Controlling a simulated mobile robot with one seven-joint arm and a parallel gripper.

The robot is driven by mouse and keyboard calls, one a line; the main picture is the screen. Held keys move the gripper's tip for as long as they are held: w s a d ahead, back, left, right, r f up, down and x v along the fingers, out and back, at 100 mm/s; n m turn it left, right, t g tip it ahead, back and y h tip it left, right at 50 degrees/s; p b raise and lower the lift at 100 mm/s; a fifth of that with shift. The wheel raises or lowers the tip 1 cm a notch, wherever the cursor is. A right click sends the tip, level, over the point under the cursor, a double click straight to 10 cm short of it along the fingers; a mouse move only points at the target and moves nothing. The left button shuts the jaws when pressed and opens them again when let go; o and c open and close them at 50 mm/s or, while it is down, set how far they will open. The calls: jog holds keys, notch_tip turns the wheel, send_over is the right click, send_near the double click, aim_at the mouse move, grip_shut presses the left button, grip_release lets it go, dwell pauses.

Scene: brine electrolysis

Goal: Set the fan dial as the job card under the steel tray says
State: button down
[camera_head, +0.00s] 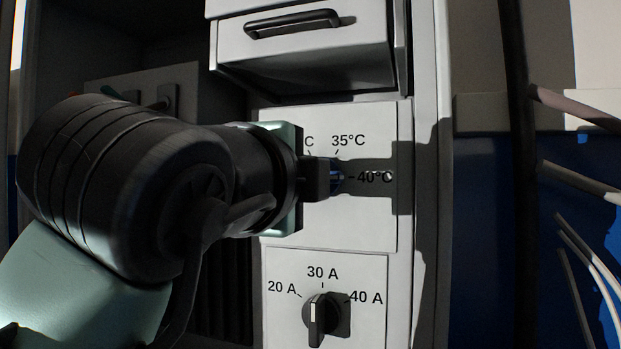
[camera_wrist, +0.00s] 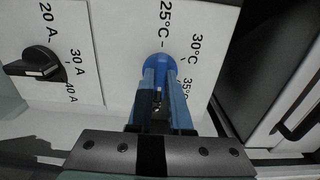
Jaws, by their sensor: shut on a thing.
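A blue dial (camera_head: 338,175) sits on a pale panel (camera_head: 375,220) marked 35°C and 40°C in the head view. In the wrist view the blue dial (camera_wrist: 159,63) has 25°C, 30°C and part of 35°C printed around it. My gripper (camera_head: 322,178) is shut on the blue dial, with a finger on each side in the wrist view (camera_wrist: 160,90). The fingers hide most of the dial, and I cannot tell where its pointer stands. No fan label shows. The steel tray and the job card are not in view.
Below is a black dial (camera_head: 320,313) on a panel marked 20 A, 30 A and 40 A. Above is a drawer front (camera_head: 345,45) with a black handle (camera_head: 293,23). Several pale cables (camera_head: 580,180) hang at the right. An open dark recess lies behind my arm.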

dwell(0.4)
jog(key=c, duration=0.8)
grip_release()
jog(key=shift+c, duration=0.2)
jog(key=shift+s, duration=0.15)
